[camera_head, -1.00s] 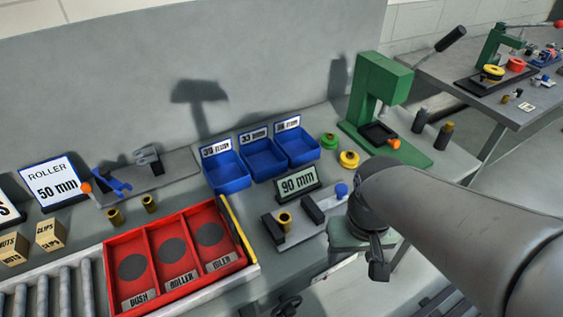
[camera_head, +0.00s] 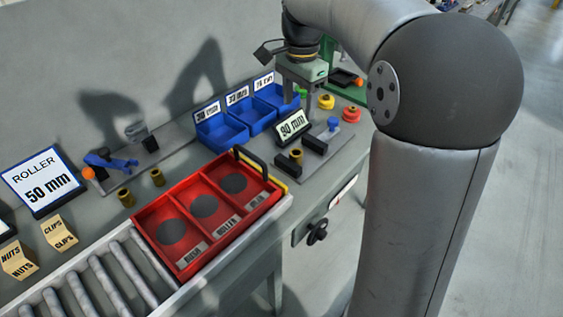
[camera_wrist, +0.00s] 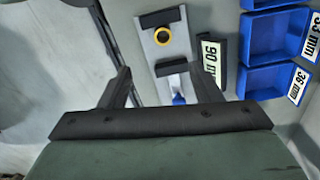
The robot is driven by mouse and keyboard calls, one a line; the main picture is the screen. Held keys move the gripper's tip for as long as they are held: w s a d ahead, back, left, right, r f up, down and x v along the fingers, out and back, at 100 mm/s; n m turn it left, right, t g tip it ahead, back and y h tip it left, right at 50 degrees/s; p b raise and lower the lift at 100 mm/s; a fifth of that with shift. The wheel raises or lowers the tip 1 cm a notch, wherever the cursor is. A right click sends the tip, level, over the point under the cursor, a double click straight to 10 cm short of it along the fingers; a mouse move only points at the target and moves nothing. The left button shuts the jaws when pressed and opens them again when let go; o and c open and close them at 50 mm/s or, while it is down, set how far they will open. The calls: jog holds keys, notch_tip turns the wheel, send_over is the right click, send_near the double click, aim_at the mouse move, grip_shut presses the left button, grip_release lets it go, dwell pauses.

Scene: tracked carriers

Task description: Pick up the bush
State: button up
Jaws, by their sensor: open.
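A brass bush (camera_head: 296,155) stands between two dark blocks on a grey fixture plate (camera_head: 318,160), beside the "90 mm" sign. In the wrist view the bush (camera_wrist: 162,36) shows as a yellow ring with a dark hole, on the plate (camera_wrist: 178,42). Two similar brass pieces (camera_head: 125,197) (camera_head: 157,178) stand on the bench left of the red tray. My gripper (camera_head: 303,94) is open and empty above the back of the bench. In the wrist view its fingers (camera_wrist: 163,75) are spread, with the fixture visible between and beyond them.
The red tray (camera_head: 236,160) has three compartments with dark round patches; one label reads "BUSH". Blue bins (camera_head: 222,132) stand behind it. The "90 mm" sign (camera_head: 293,126) and a blue knob (camera_head: 333,123) are close to the bush. Rollers (camera_head: 100,275) run at front left.

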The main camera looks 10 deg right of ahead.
send_over(296, 152)
jog(key=f, duration=1.1)
jog(key=shift+s+d, duration=0.1)
jog(key=shift+d, duration=0.1)
jog(key=shift+a+f, duration=0.15)
jog(key=shift+f, duration=2.95)
jog(key=c, duration=1.1)
jog(key=shift+c, duration=0.7)
jog(key=shift+r, duration=0.15)
